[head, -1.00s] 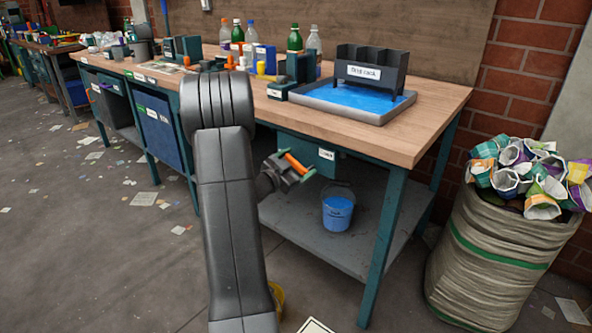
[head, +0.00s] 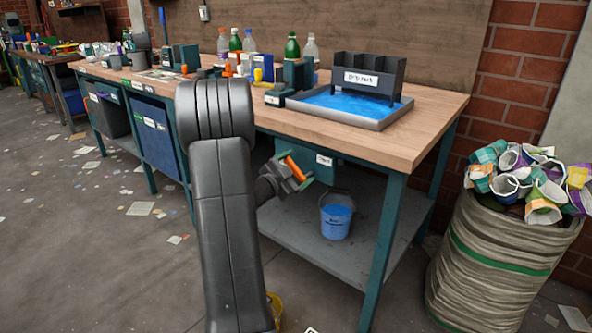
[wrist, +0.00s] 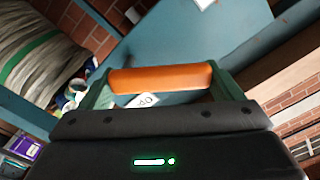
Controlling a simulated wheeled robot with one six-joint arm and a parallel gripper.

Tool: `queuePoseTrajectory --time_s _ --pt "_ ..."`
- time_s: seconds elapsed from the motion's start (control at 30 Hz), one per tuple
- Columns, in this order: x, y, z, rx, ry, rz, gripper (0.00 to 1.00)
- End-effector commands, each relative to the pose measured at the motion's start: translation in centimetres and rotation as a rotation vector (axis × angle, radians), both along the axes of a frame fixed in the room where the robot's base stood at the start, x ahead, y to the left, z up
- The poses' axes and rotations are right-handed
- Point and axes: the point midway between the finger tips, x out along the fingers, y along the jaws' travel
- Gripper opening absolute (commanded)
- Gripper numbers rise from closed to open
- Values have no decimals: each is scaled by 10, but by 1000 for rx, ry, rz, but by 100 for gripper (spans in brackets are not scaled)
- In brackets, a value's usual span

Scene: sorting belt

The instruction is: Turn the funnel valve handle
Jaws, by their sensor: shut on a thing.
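My gripper (head: 296,170) is below the front edge of the workbench, beside a teal box with a white label under the top. It is shut on an orange cylindrical handle (head: 293,168), which lies crosswise between the two green fingers. The wrist view shows the orange handle (wrist: 161,78) spanning from finger to finger. Whether it joins anything behind is hidden. I cannot make out a funnel or a valve body in either view.
The workbench (head: 430,135) carries a blue-filled tray (head: 372,122) with a dark rack (head: 368,78), and several bottles behind. A blue bucket (head: 336,220) stands on the lower shelf. A stuffed sack (head: 495,260) stands right of the bench. Open floor lies at left.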

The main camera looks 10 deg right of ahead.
Motion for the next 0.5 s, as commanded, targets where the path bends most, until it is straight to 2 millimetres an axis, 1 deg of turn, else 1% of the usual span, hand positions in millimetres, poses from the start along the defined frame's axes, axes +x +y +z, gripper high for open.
queuePoseTrajectory --time_s 0.03,0.1,0.37,0.5 --pt "0 0 -1 2 3 0 90" --pt "0 0 -1 1 2 0 100" --pt "-2 3 0 0 3 1 100" --pt "-11 16 1 1 3 3 100"
